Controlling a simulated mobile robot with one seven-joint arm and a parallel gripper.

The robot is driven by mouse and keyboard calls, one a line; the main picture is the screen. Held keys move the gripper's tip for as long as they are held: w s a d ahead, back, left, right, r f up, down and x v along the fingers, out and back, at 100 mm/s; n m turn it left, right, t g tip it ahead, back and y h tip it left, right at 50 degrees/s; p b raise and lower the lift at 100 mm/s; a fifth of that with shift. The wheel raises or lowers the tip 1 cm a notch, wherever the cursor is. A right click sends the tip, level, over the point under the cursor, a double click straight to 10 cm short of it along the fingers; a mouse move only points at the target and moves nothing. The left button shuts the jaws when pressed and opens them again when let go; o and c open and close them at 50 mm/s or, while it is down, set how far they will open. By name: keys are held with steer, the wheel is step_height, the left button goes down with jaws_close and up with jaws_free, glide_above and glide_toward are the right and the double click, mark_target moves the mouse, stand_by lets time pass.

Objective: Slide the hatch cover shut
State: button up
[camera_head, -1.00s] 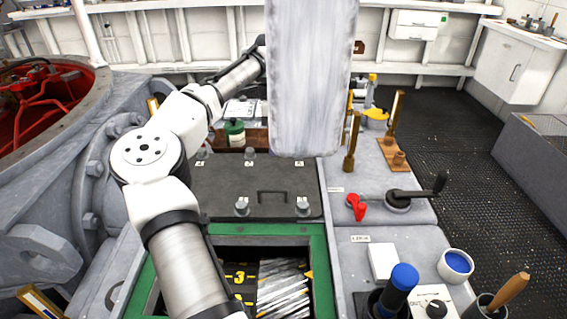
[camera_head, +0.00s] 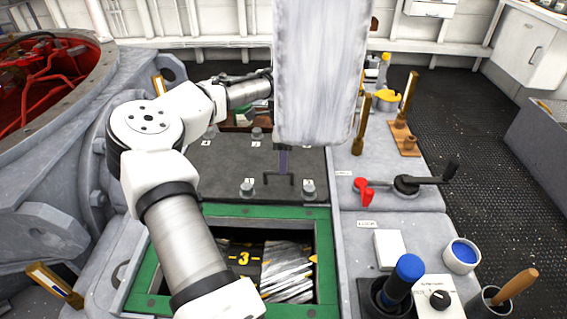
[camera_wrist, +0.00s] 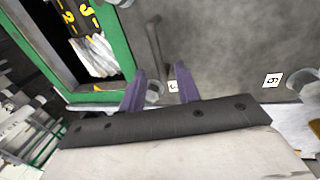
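The hatch cover (camera_head: 225,178) is a dark grey plate with several bolts and small number labels. It lies behind the partly open green-framed hatch (camera_head: 225,211). Its dark bar handle (camera_head: 279,181) stands near its front edge, and the handle also shows in the wrist view (camera_wrist: 155,40). My gripper (camera_wrist: 159,70) has two purple fingers spread apart with nothing visible between them. In the head view, a purple finger (camera_head: 283,161) hangs just above and behind the handle. Contact with the handle cannot be told. My pale arm link hides the rest of the gripper.
Brass uprights (camera_head: 361,125) stand farther back. A large grey housing with red parts (camera_head: 45,80) fills the left.

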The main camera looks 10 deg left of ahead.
steer(key=shift+s+f, duration=0.15)
steer(key=shift+f, duration=0.65)
steer(key=shift+c, duration=0.4)
jaws_close()
